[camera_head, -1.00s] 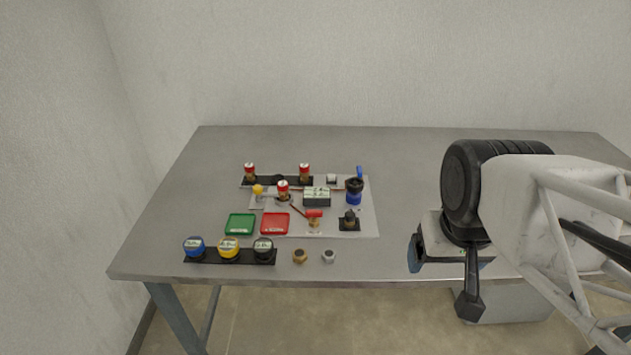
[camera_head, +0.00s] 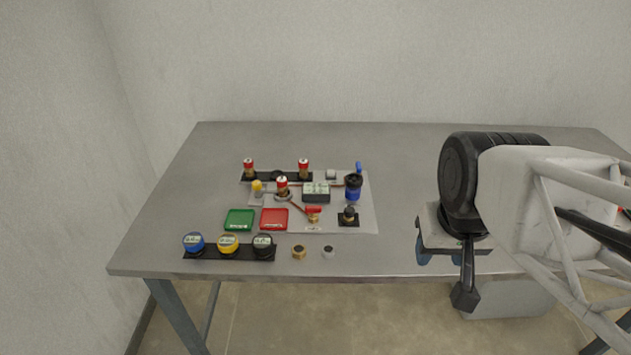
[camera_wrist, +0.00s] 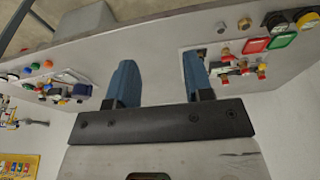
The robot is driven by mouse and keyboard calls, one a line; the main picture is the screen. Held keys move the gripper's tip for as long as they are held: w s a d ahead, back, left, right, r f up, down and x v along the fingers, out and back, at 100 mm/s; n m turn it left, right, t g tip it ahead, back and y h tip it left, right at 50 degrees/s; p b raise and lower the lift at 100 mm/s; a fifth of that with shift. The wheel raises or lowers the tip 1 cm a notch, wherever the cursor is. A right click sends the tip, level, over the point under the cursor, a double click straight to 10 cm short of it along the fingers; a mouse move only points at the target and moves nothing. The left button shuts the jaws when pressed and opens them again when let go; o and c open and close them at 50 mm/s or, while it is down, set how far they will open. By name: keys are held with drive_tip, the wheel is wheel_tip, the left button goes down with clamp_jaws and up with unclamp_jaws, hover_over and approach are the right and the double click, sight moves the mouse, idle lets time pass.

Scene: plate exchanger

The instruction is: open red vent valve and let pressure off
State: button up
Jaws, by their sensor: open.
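The red vent valve (camera_head: 313,212), a small red handle on a brass body, stands on the front part of the light grey plate (camera_head: 368,222). Whether it is open or shut is too small to tell. My gripper (camera_wrist: 158,70) is open and empty, with two blue fingers apart in the wrist view. In the head view it hangs near the table's front edge, well to the right of the valve and not touching it. In the wrist view the plate's parts are small at upper right, and I cannot pick out the valve surely.
A green tray (camera_head: 240,218) and a red tray (camera_head: 274,218) lie left of the valve. A black fitting (camera_head: 348,216) and blue-black part (camera_head: 353,187) stand to its right. A gauge rack (camera_head: 228,253) and two nuts lie in front. The table (camera_head: 405,190) is clear between plate and arm.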

drive_tip(key=w+a+f+m, duration=0.1)
drive_tip(key=w+a+m, duration=0.1)
drive_tip(key=w, duration=0.3)
drive_tip(key=w+a+f+m+g+y, duration=0.1)
drive_tip(key=w+a+m, duration=0.1)
drive_tip(key=w, duration=0.4)
drive_tip(key=w+a+f+m+y, duration=0.1)
drive_tip(key=w+a+m, duration=0.1)
drive_tip(key=w+m, duration=0.2)
drive_tip(key=shift+w+a, duration=0.4)
drive_tip(key=shift+w, duration=0.35)
drive_tip(key=m+g+y, duration=0.2)
drive_tip(key=m, duration=0.7)
approach(313, 206)
drive_tip(key=s, duration=0.1)
drive_tip(key=shift+w+f+m+y, duration=0.3)
drive_tip(key=shift+f, duration=0.4)
drive_tip(key=shift+f, duration=0.1)
drive_tip(key=shift+x, duration=3.8)
drive_tip(key=shift+w, duration=0.1)
clamp_jaws()
